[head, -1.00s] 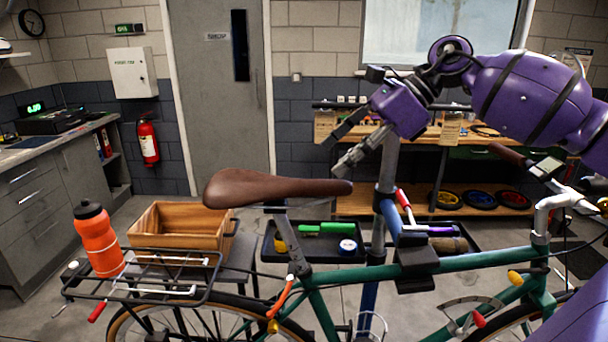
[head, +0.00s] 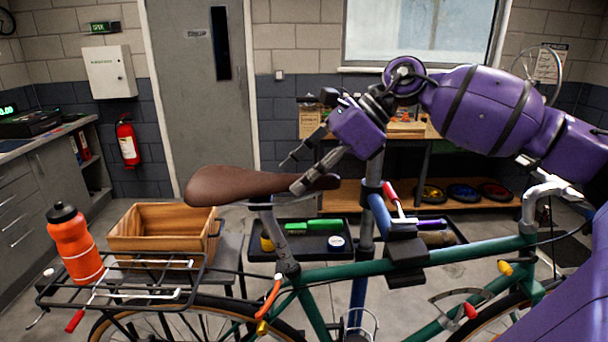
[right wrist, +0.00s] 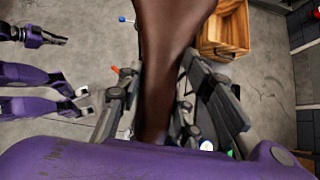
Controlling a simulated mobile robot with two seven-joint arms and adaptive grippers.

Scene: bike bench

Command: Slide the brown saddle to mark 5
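The brown saddle (head: 235,184) sits level on its silver seat post (head: 280,235) on the green bike (head: 345,269), with its nose to the right. My right gripper (head: 291,175) is at the nose, coming down from the upper right. In the right wrist view its two fingers (right wrist: 160,72) are on either side of the saddle's nose (right wrist: 166,95). They are spread around it; I cannot tell whether they touch it. Mark numbers are not readable. A dark gripper, seemingly my left one (right wrist: 45,37), shows at the left edge of the right wrist view, away from the saddle.
A rear rack (head: 125,278) carries an orange bottle (head: 75,245). A wooden crate (head: 150,255) stands behind the rack. A black tool tray (head: 262,254) lies behind the frame. A clamp (head: 405,255) grips the top tube. Above the saddle is free room.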

